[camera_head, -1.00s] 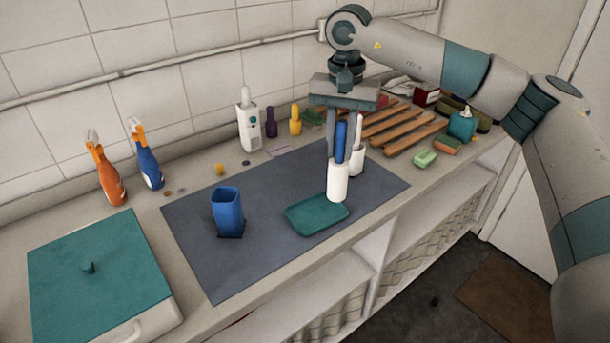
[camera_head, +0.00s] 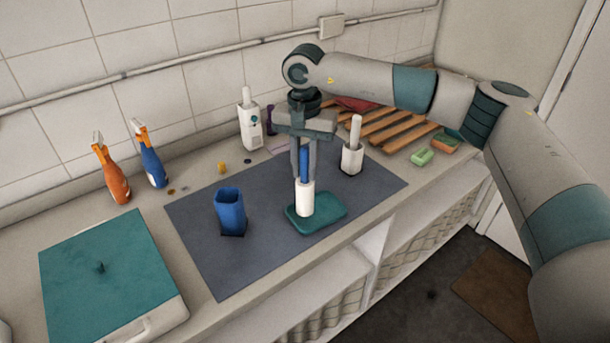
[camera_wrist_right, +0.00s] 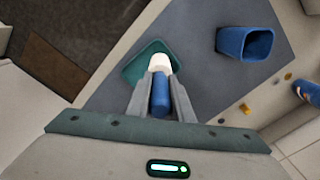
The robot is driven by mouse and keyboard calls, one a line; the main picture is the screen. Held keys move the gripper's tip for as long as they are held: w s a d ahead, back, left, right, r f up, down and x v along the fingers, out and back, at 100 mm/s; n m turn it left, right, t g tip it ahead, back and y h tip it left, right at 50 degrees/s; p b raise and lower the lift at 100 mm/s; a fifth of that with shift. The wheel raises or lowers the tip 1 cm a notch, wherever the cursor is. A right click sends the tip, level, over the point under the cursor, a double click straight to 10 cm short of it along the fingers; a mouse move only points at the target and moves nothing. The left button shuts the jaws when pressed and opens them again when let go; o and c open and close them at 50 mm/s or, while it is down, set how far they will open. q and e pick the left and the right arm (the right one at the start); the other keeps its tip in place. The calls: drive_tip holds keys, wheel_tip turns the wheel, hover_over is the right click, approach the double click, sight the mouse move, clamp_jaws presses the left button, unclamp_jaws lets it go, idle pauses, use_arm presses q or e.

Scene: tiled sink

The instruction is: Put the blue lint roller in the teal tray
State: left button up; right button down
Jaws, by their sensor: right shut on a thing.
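The blue lint roller (camera_head: 305,201) has a blue handle and a white roll, and stands upright, white end down. My right gripper (camera_head: 304,172) is shut on its blue handle, pointing down. The teal tray (camera_head: 331,214) lies on the grey mat. The white end is in front of the tray's left part in the head view; I cannot tell whether it touches the tray floor. In the right wrist view the roller (camera_wrist_right: 160,92) sits between the fingers, its white end over the teal tray (camera_wrist_right: 134,70). My left gripper is not in view.
A blue cup (camera_head: 230,211) stands on the mat (camera_head: 265,255) left of the tray. A white-handled thing in a white holder (camera_head: 352,157) stands behind right. A wooden rack (camera_head: 395,130), spray bottles (camera_head: 112,175) and a teal-lidded box (camera_head: 105,270) are around. The counter's front edge is close to the tray.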

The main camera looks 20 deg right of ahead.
sight(305, 182)
drive_tip(key=shift+f+p, duration=0.75)
drive_tip(key=shift+f, duration=0.8)
drive_tip(key=shift+f, duration=0.2)
drive_tip(key=c, duration=1.6)
unclamp_jaws()
drive_tip(key=shift+o, duration=0.2)
drive_tip(key=shift+r, duration=0.1)
